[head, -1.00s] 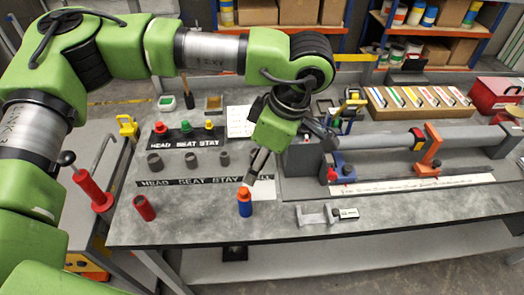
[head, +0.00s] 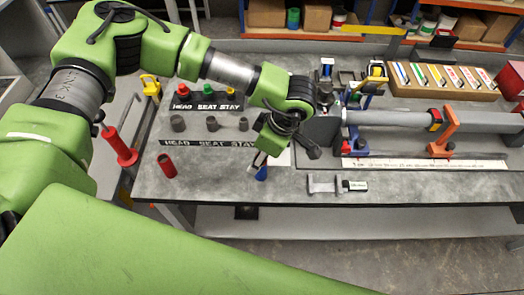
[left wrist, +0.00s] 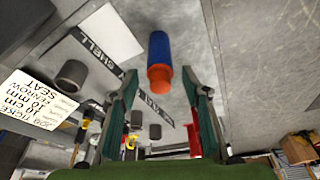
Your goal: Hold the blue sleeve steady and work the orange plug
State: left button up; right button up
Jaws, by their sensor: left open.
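The blue sleeve (head: 261,172) stands on the grey bench near its front edge, mostly hidden behind my left gripper (head: 262,158) in the head view. The left wrist view shows the blue sleeve (left wrist: 159,47) with the orange plug (left wrist: 160,78) at its end facing the camera. In that view my left gripper (left wrist: 159,76) is open, with one finger on each side of the orange plug and a gap visible on both sides. The plug is hidden in the head view. My right gripper is not in view.
A red cylinder (head: 166,165) stands on the bench left of the sleeve. Behind are several grey cylinders (head: 212,124) and a black HEAD SEAT STAY stand (head: 207,103) with coloured plugs. A grey caliper-like tool (head: 325,184) lies to the right, near the long clamped tube (head: 385,117).

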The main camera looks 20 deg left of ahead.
pick_arm(q)
jog(key=c, duration=1.2)
jog(key=o, duration=1.2)
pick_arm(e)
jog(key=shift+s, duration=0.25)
pick_arm(q)
jog(key=shift+d+r, duration=0.1)
jog(key=shift+r, duration=0.05)
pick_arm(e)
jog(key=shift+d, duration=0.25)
pick_arm(q)
jog(key=v, duration=1.1)
jog(key=shift+r, duration=0.35)
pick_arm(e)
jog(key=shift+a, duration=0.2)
pick_arm(q)
jog(key=shift+d, duration=0.1)
